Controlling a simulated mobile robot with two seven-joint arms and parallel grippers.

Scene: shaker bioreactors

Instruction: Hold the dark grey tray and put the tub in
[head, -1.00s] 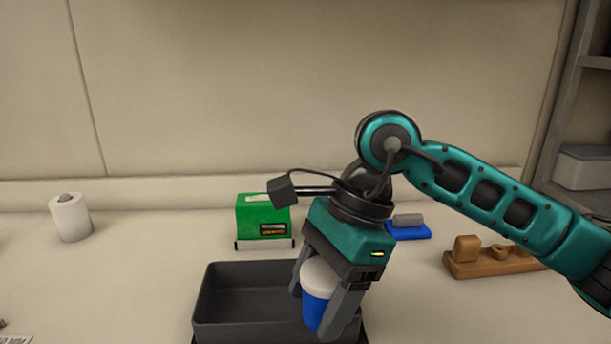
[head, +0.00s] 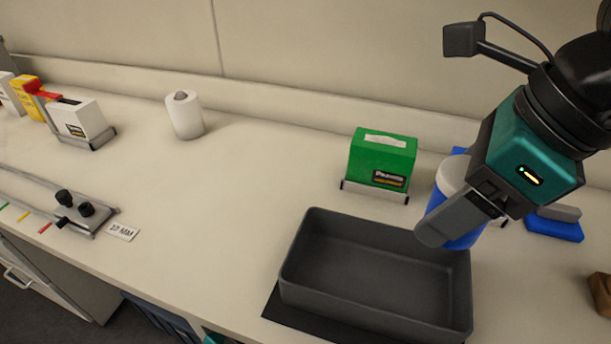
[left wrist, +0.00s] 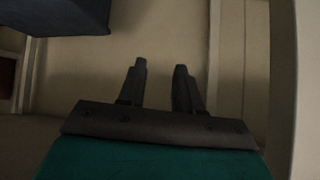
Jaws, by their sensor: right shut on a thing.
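The dark grey tray (head: 372,318) stands on the bench in the head view, partly on a dark mat (head: 285,310). It looks empty inside. The tub (head: 451,175) is blue with a white lid. My right gripper (head: 448,228) is shut on the tub at the tray's back right corner. The tub is upright or slightly tilted, and one finger covers part of it. Its height over the tray is hard to judge. My left gripper (left wrist: 160,75) shows only in the left wrist view, fingers apart with nothing between them, away from the tray.
A green box (head: 382,160) in a holder stands behind the tray. A white roll (head: 185,115), a white box (head: 80,118) and a small device with black knobs (head: 85,212) are to the left. A blue item (head: 555,225) lies to the right.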

